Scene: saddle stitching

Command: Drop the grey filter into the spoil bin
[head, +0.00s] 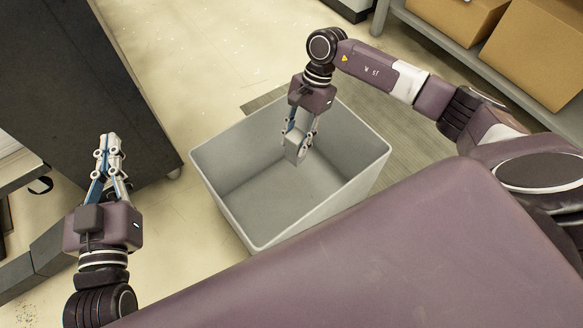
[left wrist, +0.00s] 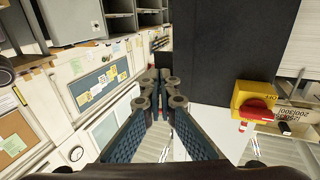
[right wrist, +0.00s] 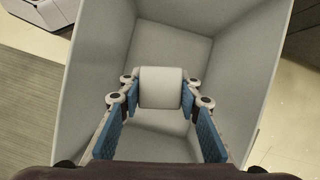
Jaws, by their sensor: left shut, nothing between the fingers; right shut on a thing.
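The spoil bin (head: 235,210) is a large open light-grey box on the floor, and it also fills much of the right wrist view (right wrist: 245,60). The grey filter is a short pale cylinder (right wrist: 160,87) in the right wrist view, held between the fingertips of my right gripper (right wrist: 160,90). In the head view my right gripper (head: 298,140) points down over the bin's opening, with the filter (head: 295,150) at its tips. The bin floor beneath looks empty. My left gripper (head: 109,145) is shut and empty, pointing up, left of the bin; it also shows in the left wrist view (left wrist: 160,80).
A dark cabinet (head: 75,80) stands left of the bin. A shelf with cardboard boxes (head: 540,50) is at the upper right. A grey floor mat (head: 400,165) lies under and beside the bin. Open floor (head: 210,60) lies behind the bin.

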